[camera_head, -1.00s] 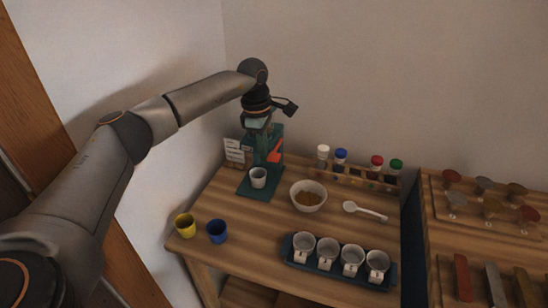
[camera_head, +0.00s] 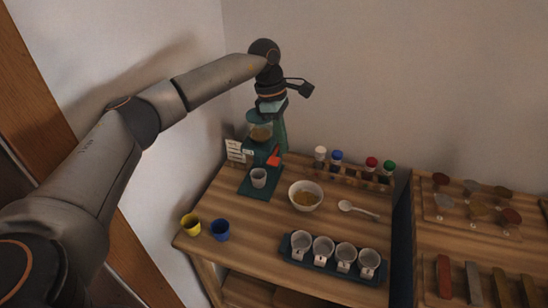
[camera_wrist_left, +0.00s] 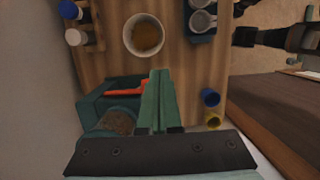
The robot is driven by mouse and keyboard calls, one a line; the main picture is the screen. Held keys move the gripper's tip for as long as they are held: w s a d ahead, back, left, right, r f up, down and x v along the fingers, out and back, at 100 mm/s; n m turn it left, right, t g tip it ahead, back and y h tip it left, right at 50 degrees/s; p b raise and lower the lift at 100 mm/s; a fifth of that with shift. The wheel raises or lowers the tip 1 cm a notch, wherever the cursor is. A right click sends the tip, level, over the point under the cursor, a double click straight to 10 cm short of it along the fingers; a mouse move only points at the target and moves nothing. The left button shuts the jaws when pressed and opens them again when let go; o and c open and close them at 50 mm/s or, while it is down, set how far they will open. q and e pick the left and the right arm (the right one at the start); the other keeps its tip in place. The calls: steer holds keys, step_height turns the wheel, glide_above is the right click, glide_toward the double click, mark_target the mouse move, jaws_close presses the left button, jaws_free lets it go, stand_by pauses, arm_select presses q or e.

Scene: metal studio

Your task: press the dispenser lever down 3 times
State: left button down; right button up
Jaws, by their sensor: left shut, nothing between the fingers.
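The dispenser stands at the back left of the wooden table. It has a dark teal base (camera_head: 250,190), a clear hopper with brown contents (camera_head: 260,133) and a red lever (camera_head: 274,157). The lever also shows in the left wrist view (camera_wrist_left: 127,92), beside my fingers. A grey cup (camera_head: 259,178) stands upright on the dispenser's base. Contact with the lever cannot be told.
A bowl of brown food (camera_head: 306,196) and a white spoon (camera_head: 357,210) lie right of the dispenser. A rack with several capped jars (camera_head: 352,178) stands behind. A tray of white cups (camera_head: 330,268) is in front. Yellow (camera_head: 190,225) and blue (camera_head: 220,230) cups stand front left.

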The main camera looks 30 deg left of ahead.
arm_select(q)
steer(key=s+d+g+h, duration=0.1)
steer(key=s+d+h, duration=0.2)
steer(key=d, duration=0.5)
steer(key=s+d+f+g+h+b, duration=0.1)
steer(key=s+d+h, duration=0.2)
steer(key=d+h, duration=0.2)
steer(key=s+d+g+h+b, duration=0.1)
steer(key=s+d+h, duration=0.2)
steer(key=d, duration=0.9)
steer(key=shift+s+f+h, duration=0.2)
steer(key=shift+s+h, duration=0.05)
steer(key=shift+h, duration=0.15)
